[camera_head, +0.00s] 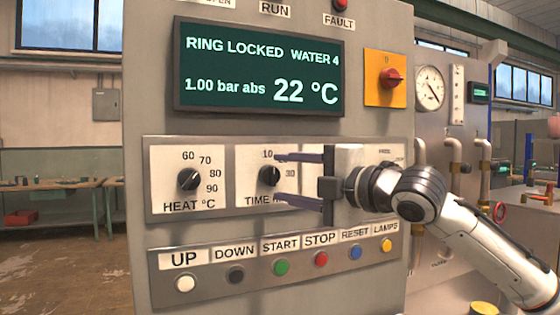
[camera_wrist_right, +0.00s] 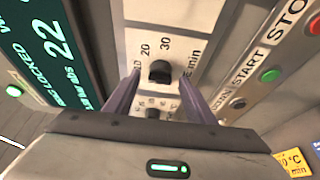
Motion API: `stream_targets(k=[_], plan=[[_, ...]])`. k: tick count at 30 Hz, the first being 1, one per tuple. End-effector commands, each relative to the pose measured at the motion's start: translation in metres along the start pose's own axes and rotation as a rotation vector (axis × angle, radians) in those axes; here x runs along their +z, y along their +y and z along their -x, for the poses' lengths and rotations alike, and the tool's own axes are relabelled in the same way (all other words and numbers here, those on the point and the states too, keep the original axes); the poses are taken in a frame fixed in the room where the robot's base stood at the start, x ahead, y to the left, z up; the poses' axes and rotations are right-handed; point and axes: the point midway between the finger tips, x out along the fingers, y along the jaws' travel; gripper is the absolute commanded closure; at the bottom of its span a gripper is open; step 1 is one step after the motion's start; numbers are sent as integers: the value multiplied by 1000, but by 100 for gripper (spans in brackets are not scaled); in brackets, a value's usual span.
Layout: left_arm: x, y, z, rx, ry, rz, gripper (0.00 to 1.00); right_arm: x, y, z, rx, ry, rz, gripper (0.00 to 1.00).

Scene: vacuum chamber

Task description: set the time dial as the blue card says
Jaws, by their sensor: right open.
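In the right wrist view the time dial (camera_wrist_right: 159,71) sits between the fingertips of the right gripper (camera_wrist_right: 160,77), with 10, 20 and 30 readable. I cannot tell whether the fingers touch it or where its pointer stands. My left gripper is not in view.
The heat dial (camera_head: 189,180) is left of the time dial. A row of buttons, with green start (camera_head: 281,267) and red stop (camera_head: 321,259), lies below. The screen (camera_head: 258,68) reads 22 °C. A red knob (camera_head: 391,78) is above right. A yellow card (camera_wrist_right: 297,161) shows in the wrist view.

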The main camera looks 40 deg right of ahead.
Motion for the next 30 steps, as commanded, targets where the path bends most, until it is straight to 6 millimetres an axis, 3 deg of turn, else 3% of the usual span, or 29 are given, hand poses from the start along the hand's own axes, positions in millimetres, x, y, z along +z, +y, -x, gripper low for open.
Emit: stream_targets(k=[6,16,17,24,30], plan=[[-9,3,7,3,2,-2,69,1,1,-20,0,0,-2,50],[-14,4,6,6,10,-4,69,1,-1,-23,0,-2,1,50],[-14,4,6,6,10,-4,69,1,-1,-23,0,-2,1,52],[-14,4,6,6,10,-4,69,1,-1,-23,-1,-2,0,91],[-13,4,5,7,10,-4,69,1,-2,-23,3,-1,-11,91]])
